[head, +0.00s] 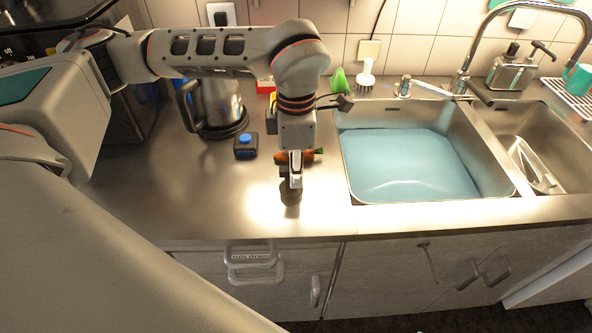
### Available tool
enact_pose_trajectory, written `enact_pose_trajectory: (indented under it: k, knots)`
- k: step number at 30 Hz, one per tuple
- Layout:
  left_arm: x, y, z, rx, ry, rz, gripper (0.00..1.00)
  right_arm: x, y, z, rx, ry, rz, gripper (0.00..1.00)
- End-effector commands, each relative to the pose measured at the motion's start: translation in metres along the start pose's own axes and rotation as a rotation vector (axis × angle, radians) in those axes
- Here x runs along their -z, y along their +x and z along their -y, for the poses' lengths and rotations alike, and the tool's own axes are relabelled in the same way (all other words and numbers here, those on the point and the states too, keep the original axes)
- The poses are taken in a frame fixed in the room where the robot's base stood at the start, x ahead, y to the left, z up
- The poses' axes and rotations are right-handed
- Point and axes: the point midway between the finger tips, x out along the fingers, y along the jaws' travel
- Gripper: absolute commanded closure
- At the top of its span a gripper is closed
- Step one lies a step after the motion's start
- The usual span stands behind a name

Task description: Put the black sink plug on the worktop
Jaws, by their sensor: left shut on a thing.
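My left gripper (291,180) points down over the steel worktop (200,200), left of the water-filled basin. It is shut on a small dark thing (290,196) that looks like the black sink plug. The fingers hide part of it. It is at or just above the worktop near the front edge; I cannot tell whether it touches. My right gripper is out of view.
A carrot (314,152) lies just behind the gripper. A small black container with a blue top (246,146) and a kettle (222,105) stand left. The basin (425,165) holds bluish water. The worktop's front left is clear.

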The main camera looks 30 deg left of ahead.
Motion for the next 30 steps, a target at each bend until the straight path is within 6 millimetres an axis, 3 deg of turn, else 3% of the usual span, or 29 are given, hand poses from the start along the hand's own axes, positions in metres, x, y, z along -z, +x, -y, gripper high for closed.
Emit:
enact_pose_trajectory:
  k: [5,6,8,22,30]
  knots:
    - [0.0,0.003,0.0,0.0,0.0,0.0,1.0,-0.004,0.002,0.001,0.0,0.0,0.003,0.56]
    - [0.0,0.004,0.0,0.0,0.0,0.0,0.84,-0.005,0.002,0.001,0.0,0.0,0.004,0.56]
    - [0.0,0.003,0.0,0.0,0.0,0.0,0.7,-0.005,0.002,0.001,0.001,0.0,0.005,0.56]
    - [0.0,-0.006,-0.001,-0.002,-0.001,0.001,0.7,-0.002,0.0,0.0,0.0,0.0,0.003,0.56]
    - [-0.001,-0.057,-0.001,-0.005,-0.001,0.003,0.7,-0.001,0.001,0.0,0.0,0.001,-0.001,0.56]
